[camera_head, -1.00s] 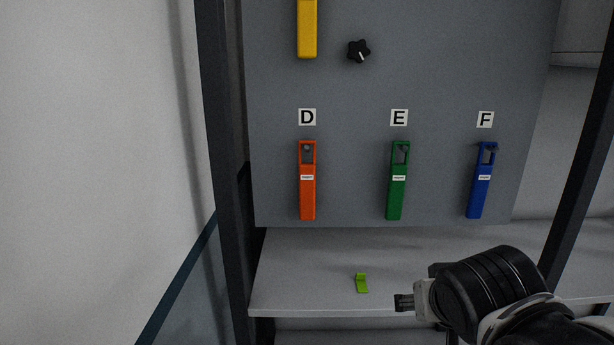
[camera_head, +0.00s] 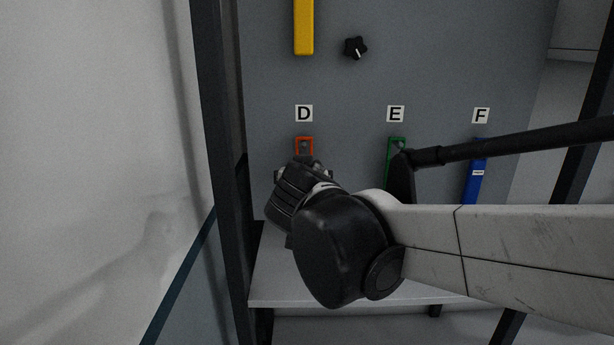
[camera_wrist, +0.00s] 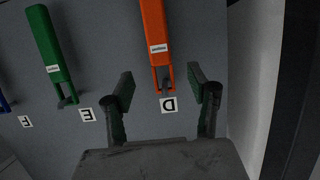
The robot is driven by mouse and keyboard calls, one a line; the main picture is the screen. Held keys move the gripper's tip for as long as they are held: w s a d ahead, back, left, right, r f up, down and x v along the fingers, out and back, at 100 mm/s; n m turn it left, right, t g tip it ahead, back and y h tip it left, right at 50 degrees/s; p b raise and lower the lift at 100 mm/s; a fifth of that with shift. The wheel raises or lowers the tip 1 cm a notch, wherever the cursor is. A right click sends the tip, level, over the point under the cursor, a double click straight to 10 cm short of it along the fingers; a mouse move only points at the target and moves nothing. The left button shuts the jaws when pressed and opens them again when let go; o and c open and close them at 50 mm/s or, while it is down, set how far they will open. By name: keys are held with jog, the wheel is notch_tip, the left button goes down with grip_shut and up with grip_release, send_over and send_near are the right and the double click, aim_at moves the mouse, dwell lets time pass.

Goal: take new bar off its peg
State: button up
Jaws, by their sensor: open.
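Orange, green and blue bars hang on pegs under the labels D, E and F; which one is the new bar I cannot tell. The orange bar (camera_head: 304,141) shows only its top in the head view, the rest hidden behind my arm. In the wrist view the orange bar (camera_wrist: 154,28) appears upside down, with its peg end between my fingers. My gripper (camera_wrist: 160,85) is open, one finger on each side of that bar, with gaps and no visible contact. The green bar (camera_head: 396,147) and blue bar (camera_head: 476,180) are partly covered by my arm.
The grey panel (camera_head: 430,65) also carries a yellow bar (camera_head: 304,28) above D and a black knob (camera_head: 356,47). A grey shelf (camera_head: 272,282) lies below. A dark frame post (camera_head: 213,130) stands close left of D.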

jog(key=x, duration=1.1)
jog(key=shift+p, duration=0.3)
jog(key=shift+c, duration=0.4)
grip_shut()
jog(key=shift+r+p, duration=0.5)
jog(key=shift+r, duration=0.3)
jog(key=s+p, duration=0.2)
jog(key=s, duration=1.1)
dwell(0.4)
jog(key=shift+d, duration=0.1)
